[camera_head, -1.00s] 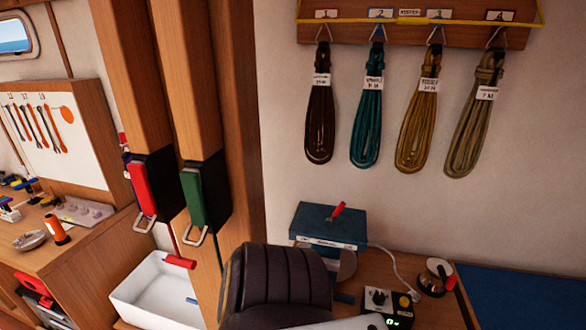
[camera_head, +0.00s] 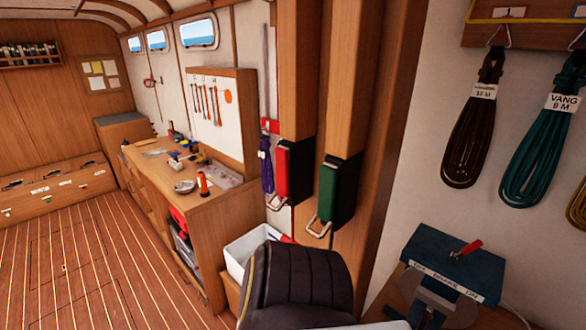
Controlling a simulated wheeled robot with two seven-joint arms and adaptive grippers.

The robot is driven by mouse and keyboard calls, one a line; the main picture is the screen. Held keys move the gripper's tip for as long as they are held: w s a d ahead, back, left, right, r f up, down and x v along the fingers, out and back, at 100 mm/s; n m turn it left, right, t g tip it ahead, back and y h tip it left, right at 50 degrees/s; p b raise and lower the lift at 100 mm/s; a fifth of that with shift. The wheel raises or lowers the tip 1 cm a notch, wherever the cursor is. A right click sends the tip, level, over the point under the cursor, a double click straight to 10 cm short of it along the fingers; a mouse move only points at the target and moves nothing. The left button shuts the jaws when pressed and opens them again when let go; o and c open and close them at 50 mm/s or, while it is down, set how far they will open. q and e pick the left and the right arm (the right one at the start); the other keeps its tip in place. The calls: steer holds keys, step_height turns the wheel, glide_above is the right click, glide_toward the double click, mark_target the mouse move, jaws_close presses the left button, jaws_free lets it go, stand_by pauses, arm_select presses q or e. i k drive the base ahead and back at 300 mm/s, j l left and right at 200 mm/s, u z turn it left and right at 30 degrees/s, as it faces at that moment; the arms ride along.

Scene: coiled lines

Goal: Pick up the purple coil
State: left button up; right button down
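A purple coil (camera_head: 266,168) hangs upright on the wall left of the wooden posts, just below a red bracket (camera_head: 270,126). It is small in view, and its right side is close to or partly behind a red-fronted fitting (camera_head: 281,172) on the nearer post. A dark brown coil (camera_head: 468,135) and a teal coil (camera_head: 538,150), each with a white tag, hang from hooks on a wooden rack (camera_head: 540,32) at the right. Neither of my grippers is in view.
A dark padded chair (camera_head: 297,285) and a white bin (camera_head: 238,255) stand below the posts. The plank floor (camera_head: 95,265) at left is clear.

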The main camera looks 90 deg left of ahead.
mark_target(266, 182)
steer(key=u, duration=3.05)
steer(key=i+j+z, duration=0.3)
steer(key=j, duration=0.35)
steer(key=i+j+z, duration=0.1)
steer(key=j, duration=0.25)
steer(key=i+j+z, duration=0.3)
steer(key=j, duration=0.45)
steer(key=i+j+z, duration=0.15)
steer(key=j, duration=0.25)
steer(key=i+j+z, duration=0.1)
steer(key=j, duration=0.3)
